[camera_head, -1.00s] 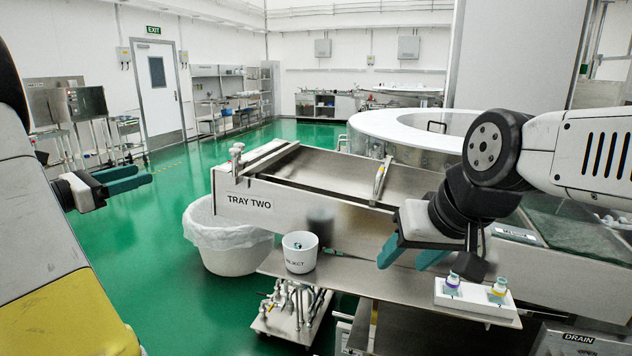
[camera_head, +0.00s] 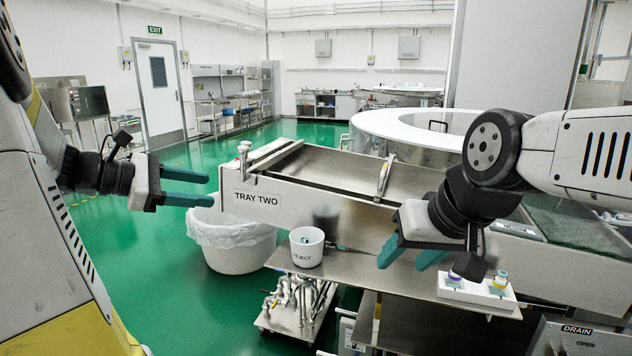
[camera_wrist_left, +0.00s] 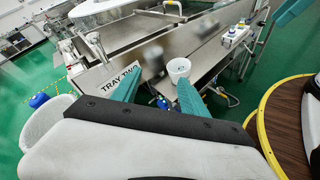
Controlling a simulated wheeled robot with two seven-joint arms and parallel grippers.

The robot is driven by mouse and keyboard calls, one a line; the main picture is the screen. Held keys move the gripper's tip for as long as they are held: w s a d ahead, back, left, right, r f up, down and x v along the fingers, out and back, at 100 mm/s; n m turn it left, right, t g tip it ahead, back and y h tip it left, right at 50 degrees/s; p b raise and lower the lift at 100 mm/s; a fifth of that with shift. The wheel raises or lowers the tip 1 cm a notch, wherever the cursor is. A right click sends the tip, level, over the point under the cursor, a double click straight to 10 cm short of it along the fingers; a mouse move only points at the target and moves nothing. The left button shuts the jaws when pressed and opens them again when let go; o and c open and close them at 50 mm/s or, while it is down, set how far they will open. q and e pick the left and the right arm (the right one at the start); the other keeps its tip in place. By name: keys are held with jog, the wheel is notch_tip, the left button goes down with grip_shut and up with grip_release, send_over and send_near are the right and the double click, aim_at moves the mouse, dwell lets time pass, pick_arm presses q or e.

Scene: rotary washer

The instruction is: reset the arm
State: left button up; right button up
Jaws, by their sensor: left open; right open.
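My left gripper (camera_head: 187,186) is in from the left in the head view, its teal fingers apart and empty, in the air left of the tray labelled TRAY TWO (camera_head: 262,208). In the left wrist view its fingers (camera_wrist_left: 155,92) are spread, with nothing between them. My right gripper (camera_head: 408,256) is open and empty, pointing down in front of the tray's side wall, above the steel shelf. It hangs left of a white block (camera_head: 478,292) that holds two small capped vials.
A white cup marked REJECT (camera_head: 306,247) stands on the steel shelf (camera_head: 385,282). A lined white bin (camera_head: 232,243) stands on the green floor below the tray's left end. The round white washer (camera_head: 400,122) is behind. Open floor lies at left.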

pick_arm(q)
jog(key=s+d+f+m+g+y, duration=0.1)
jog(key=s+d+m+y, duration=0.3)
jog(key=s+m, duration=0.4)
jog(key=s+d+f+m+g+y, duration=0.1)
jog(key=s+d+f+m+y, duration=0.2)
jog(key=s+d+m+y, duration=0.2)
jog(key=s+d+m, duration=0.1)
jog(key=s+m, duration=0.2)
jog(key=m, duration=0.4)
jog(key=shift+s+f+m, duration=0.3)
jog(key=shift+s+f, duration=0.05)
jog(key=shift+f, duration=0.05)
